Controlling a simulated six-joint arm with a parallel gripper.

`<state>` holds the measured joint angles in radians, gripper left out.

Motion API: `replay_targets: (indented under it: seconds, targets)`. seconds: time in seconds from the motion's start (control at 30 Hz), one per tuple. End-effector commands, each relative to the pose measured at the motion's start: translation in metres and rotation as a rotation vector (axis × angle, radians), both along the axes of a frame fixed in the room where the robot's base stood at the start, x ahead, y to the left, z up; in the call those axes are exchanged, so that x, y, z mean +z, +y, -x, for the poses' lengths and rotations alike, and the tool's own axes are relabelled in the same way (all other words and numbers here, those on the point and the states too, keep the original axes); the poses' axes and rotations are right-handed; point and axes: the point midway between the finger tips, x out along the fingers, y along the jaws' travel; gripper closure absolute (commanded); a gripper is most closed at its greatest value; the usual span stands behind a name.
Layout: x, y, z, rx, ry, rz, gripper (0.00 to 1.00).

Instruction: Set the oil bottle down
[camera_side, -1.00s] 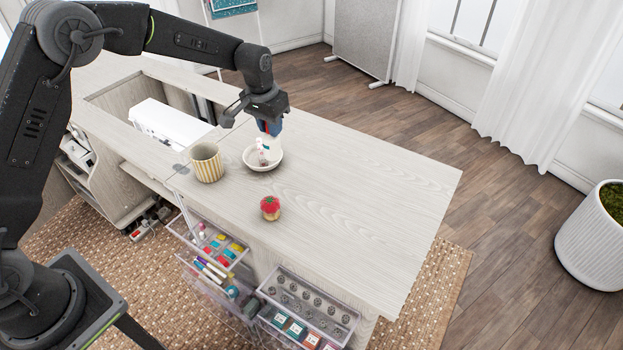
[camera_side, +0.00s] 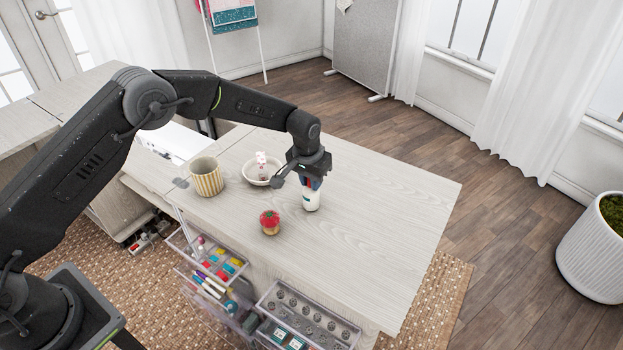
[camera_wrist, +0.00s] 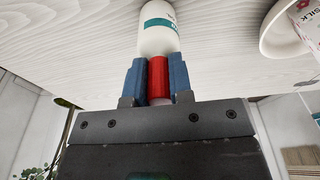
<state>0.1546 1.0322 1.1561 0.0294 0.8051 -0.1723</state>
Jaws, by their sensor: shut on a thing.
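The oil bottle (camera_side: 311,200) is white with a red cap and a teal label. It is upright at the table's middle, right of the saucer and the pincushion. In the side view its base looks at or very near the wood top; I cannot tell whether it touches. My gripper (camera_side: 312,182) is above it, shut on the red cap. In the wrist view the blue jaws of my gripper (camera_wrist: 158,80) press the cap from both sides, and the white body of the oil bottle (camera_wrist: 158,32) extends beyond them.
A red strawberry-like pincushion (camera_side: 269,222) stands left of the bottle. A white bowl (camera_side: 250,178) holding a small box and a striped cup (camera_side: 207,177) stand farther left. Open clear drawers (camera_side: 300,310) jut out below the front edge. The tabletop (camera_side: 400,205) to the right is clear.

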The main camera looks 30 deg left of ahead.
Motion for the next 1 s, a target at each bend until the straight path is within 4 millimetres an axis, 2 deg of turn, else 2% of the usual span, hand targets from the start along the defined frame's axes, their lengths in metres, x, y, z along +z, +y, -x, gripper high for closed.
replay_targets:
  seconds: [0.33,0.37,0.6,0.87,1.0]
  targets:
    - [-0.003,0.000,0.000,0.000,-0.001,0.000,1.00]
    - [-0.003,0.000,0.000,0.000,-0.001,0.000,0.78]
    - [-0.002,0.000,0.000,0.000,-0.001,0.000,0.55]
    - [-0.001,0.000,0.000,0.000,-0.002,0.000,0.54]
    - [0.011,0.000,0.000,0.000,-0.006,0.001,0.54]
